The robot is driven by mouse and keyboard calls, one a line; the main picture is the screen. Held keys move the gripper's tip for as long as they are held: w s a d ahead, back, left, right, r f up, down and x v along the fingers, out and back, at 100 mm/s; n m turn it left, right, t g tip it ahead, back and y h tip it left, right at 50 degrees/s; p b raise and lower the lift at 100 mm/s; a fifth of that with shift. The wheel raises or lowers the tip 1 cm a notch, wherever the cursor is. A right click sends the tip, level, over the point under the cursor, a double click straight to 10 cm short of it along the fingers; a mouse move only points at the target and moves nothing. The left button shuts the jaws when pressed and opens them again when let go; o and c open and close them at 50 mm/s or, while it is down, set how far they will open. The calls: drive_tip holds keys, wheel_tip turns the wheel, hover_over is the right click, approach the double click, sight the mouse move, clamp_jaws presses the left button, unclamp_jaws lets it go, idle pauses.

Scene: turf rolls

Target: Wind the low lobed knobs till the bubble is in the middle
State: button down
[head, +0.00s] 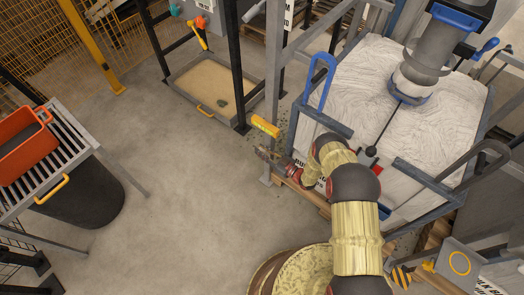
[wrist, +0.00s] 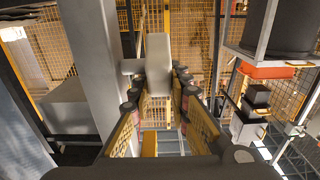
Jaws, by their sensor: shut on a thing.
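My gripper (head: 264,153) is low beside the grey upright post of the bag frame, at the end of my outstretched arm. In the wrist view its two fingers (wrist: 160,88) stand on either side of a pale grey lobed piece (wrist: 158,58), which looks like a knob, and are shut on it. A stubby arm of this piece sticks out to the left. A short yellow tube (head: 265,126) sits by the post, just above my gripper in the head view; it may be the level. I cannot make out a bubble. Other knobs are not clearly seen.
A large white bulk bag (head: 340,85) hangs in the frame at the right, with a blue loop (head: 318,80) near it. A sand tray (head: 208,88) lies behind. An orange crate (head: 25,138) stands on a slatted stand at the left. The middle floor is clear.

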sight(265, 152)
drive_tip(key=shift+d+t+y, duration=0.1)
drive_tip(key=shift+t+y, duration=0.2)
idle(0.4)
drive_tip(key=shift+s+d+f+t+y, duration=0.15)
drive_tip(key=shift+s+t+y, duration=0.1)
drive_tip(key=shift+t+y, duration=0.45)
drive_tip(key=shift+s+d+f+t+y, duration=0.15)
drive_tip(key=shift+t+y, duration=0.35)
drive_tip(key=shift+y, duration=0.25)
drive_tip(key=shift+s+d+r+t+y, duration=0.15)
drive_tip(key=shift+t+y, duration=0.35)
drive_tip(key=shift+y, duration=0.25)
drive_tip(key=shift+d+f+t+y, duration=0.1)
drive_tip(key=shift+t+y, duration=0.2)
drive_tip(key=shift+y, duration=0.1)
drive_tip(key=c, duration=2)
unclamp_jaws()
drive_tip(key=shift+o, duration=0.2)
drive_tip(key=shift+w, duration=0.1)
drive_tip(key=shift+r, duration=4.95)
